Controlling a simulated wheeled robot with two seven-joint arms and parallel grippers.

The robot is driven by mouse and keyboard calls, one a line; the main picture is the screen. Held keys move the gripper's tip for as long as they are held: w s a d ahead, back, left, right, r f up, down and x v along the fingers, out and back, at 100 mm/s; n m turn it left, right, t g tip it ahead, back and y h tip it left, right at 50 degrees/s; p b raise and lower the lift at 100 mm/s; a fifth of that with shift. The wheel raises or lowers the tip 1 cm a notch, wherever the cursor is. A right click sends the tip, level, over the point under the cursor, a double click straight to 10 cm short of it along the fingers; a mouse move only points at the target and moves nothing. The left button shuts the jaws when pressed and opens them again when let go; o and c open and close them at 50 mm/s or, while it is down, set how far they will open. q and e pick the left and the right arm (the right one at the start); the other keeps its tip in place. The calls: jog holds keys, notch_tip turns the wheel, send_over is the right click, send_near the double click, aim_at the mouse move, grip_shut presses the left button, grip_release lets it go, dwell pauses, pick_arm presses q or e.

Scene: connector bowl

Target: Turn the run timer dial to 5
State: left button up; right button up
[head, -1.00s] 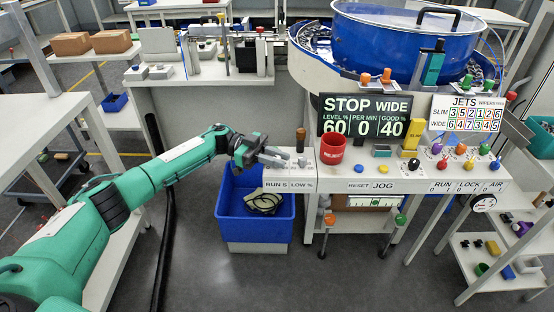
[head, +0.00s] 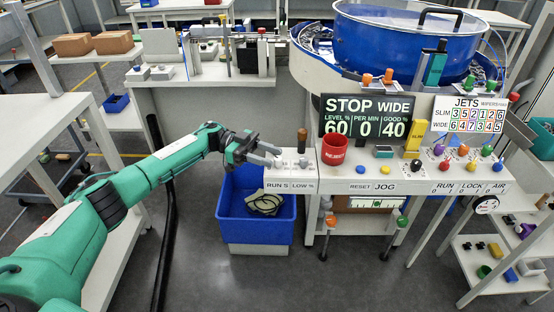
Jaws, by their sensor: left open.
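The run timer dial sits on the small panel labelled "RUN S" and "LOW %" (head: 291,187). The dial above "RUN S" is small and partly hidden by my fingers, so I cannot read its setting. My left gripper (head: 277,156) is open at the left end of this panel, with its fingers over the "RUN S" side. I cannot tell whether a finger touches the dial. The display (head: 366,117) reads STOP, WIDE, level 60, per min 0, good 40. My right gripper is not in view.
A red cup (head: 334,149) stands right of the panel, with a brown-topped post (head: 302,140) behind the dials. A blue bin (head: 228,222) with dark material is below. Buttons and coloured switches line the console to the right. The blue bowl (head: 395,45) rises behind.

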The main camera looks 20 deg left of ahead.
pick_arm(q)
jog(key=w+a+b, duration=0.1)
jog(key=a+b, duration=0.1)
jog(key=a, duration=0.8)
jog(key=shift+w+a, duration=0.25)
jog(key=shift+w, duration=0.05)
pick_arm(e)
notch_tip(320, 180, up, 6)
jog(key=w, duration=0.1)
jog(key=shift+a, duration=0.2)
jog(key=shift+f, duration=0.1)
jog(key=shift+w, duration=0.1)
